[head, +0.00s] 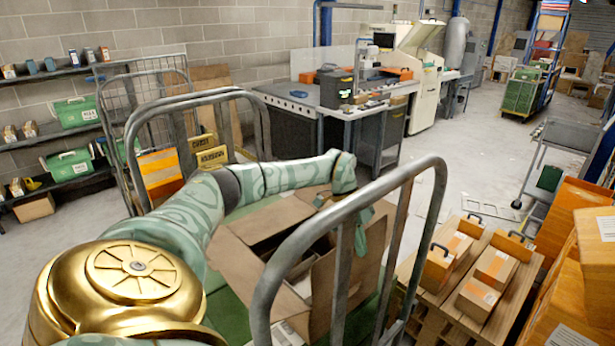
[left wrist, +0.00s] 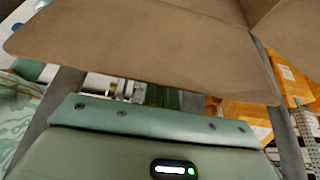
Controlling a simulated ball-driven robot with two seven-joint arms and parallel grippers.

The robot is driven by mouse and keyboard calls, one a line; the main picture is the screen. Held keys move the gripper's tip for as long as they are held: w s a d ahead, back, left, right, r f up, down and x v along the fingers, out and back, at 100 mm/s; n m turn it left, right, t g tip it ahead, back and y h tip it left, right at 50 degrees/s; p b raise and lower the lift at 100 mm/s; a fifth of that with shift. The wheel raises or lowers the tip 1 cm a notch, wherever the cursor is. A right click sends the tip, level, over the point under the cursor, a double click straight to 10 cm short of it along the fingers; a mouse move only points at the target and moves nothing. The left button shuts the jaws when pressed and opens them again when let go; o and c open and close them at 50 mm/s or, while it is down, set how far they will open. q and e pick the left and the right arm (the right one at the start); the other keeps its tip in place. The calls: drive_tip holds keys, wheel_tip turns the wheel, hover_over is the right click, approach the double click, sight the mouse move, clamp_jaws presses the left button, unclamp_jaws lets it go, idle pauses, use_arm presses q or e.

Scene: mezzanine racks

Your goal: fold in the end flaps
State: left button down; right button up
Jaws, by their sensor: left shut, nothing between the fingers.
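An open cardboard box (head: 238,268) stands on a green surface in a metal-railed cart. Its brown flaps stick out; the far flap (head: 270,218) lies spread outward, and the inside is dark and partly hidden by the cart rail. My left arm reaches across the box from the left. My left gripper (head: 372,238) points down at the box's right side, partly behind the rail, shut and empty; contact with a flap cannot be told. In the left wrist view a brown cardboard panel (left wrist: 150,45) spans the top, beyond the gripper body. My right gripper is not in view.
The curved cart rail (head: 432,172) stands close in front of the box, with another rail (head: 262,128) behind. A pallet with orange-banded cartons (head: 495,268) stands at right. A workbench (head: 300,108) and shelves (head: 48,128) stand farther back. Open floor (head: 470,150) lies beyond.

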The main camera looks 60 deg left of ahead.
use_arm(q)
drive_tip(key=s+a+b, duration=0.1)
drive_tip(key=a, duration=0.8)
drive_tip(key=shift+a, duration=0.35)
idle(0.5)
wheel_tip(320, 180, up, 7)
drive_tip(key=p, duration=0.7)
drive_tip(key=shift+p, duration=0.3)
drive_tip(key=shift+s+f, duration=0.1)
